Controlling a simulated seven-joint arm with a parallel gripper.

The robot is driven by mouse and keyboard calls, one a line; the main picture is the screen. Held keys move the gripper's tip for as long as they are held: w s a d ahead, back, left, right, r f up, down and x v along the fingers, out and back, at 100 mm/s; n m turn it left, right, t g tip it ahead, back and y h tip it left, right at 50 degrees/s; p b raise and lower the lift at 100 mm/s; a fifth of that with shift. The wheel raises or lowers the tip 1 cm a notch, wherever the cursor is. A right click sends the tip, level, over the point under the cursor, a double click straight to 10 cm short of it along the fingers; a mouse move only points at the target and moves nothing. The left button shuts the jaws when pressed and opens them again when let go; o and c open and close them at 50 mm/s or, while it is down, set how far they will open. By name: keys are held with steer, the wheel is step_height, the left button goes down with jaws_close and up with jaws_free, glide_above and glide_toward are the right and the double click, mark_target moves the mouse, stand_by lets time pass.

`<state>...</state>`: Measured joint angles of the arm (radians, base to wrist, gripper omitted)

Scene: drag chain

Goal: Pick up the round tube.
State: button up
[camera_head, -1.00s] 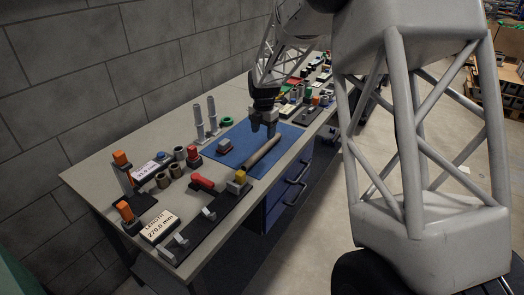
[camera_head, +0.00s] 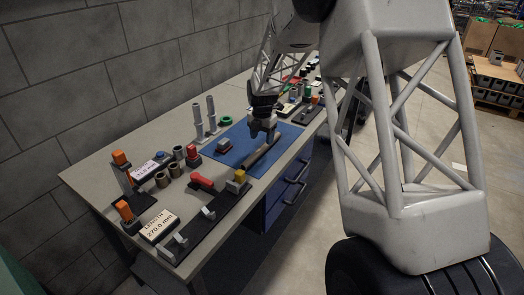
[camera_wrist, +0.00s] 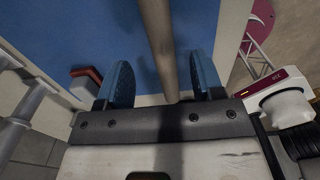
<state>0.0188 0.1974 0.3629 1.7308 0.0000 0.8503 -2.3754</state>
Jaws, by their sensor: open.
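The round tube (camera_head: 258,154) is a brown-grey rod lying on the blue mat (camera_head: 231,146) on the bench. In the wrist view the tube (camera_wrist: 157,38) runs down between the two blue fingers of my gripper (camera_wrist: 163,85). The fingers stand apart on either side of it, with a gap to each side. In the head view my gripper (camera_head: 264,133) is over the far end of the tube. The gripper is open. I cannot tell whether the fingers reach below the tube's top.
A grey block (camera_head: 223,146) lies on the mat left of the tube. A dark rail fixture with a yellow block (camera_head: 240,176) is in front. Two upright grey cylinders (camera_head: 211,112) stand behind the mat. A label (camera_head: 160,225) reads 270.0 mm. The mat's front right part is clear.

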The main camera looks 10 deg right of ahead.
mark_target(262, 147)
steer(key=shift+f, duration=0.1)
steer(key=shift+s+f, duration=0.15)
steer(key=shift+f, duration=2.35)
steer(key=shift+c, duration=0.2)
jaws_close()
